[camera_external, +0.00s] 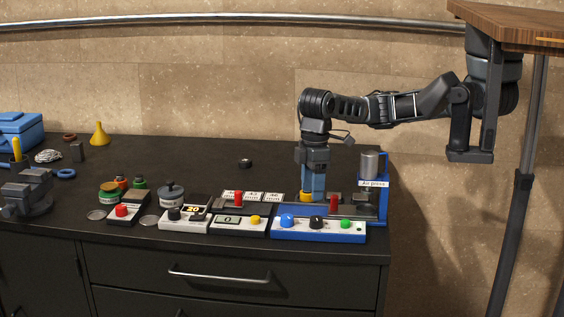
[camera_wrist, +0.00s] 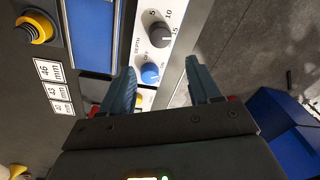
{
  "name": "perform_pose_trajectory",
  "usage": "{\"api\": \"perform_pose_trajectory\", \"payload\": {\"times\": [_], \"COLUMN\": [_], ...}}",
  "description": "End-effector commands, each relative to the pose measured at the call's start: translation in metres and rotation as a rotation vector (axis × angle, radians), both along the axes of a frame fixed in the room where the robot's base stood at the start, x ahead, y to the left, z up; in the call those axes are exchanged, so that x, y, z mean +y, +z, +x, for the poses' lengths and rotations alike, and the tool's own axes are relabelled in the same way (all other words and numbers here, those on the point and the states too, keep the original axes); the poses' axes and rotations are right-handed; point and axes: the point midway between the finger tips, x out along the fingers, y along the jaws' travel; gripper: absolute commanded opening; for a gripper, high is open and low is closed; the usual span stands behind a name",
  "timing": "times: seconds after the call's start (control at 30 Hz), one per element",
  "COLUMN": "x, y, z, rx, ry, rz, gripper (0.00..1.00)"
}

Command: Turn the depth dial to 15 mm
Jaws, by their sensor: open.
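The depth dial is a dark round knob (camera_wrist: 160,38) on a white panel marked DEPTH, with 5, 10 and 15 printed around it. It also shows as the black knob (camera_external: 316,222) on the blue-edged front panel in the external view. I cannot make out which number its pointer faces. A blue knob (camera_wrist: 150,73) marked OFF and ON sits beside it. My gripper (camera_wrist: 161,65) is open and empty, its two fingers apart above the panel, with the blue knob and dial showing between and beyond them. In the external view my gripper (camera_external: 311,192) points down behind the panel.
The air press (camera_external: 371,165) stands close to the right of my gripper. A red part (camera_external: 333,204) is just behind the panel. Other control boxes (camera_external: 238,224) stand left; the back counter is mostly clear.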

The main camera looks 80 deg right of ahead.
Motion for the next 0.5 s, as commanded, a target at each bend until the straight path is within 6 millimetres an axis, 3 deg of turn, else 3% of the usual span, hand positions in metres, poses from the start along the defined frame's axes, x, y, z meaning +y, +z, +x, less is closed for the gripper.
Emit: {"api": "perform_pose_trajectory", "payload": {"times": [0.17, 0.5], "x": [-0.003, -0.001], "y": [-0.006, -0.055], "z": [-0.012, -0.013], "rx": [0.055, 0.052], "ry": [0.012, 0.009], "rz": [-0.021, -0.021], "gripper": [0.62, 0.62]}}
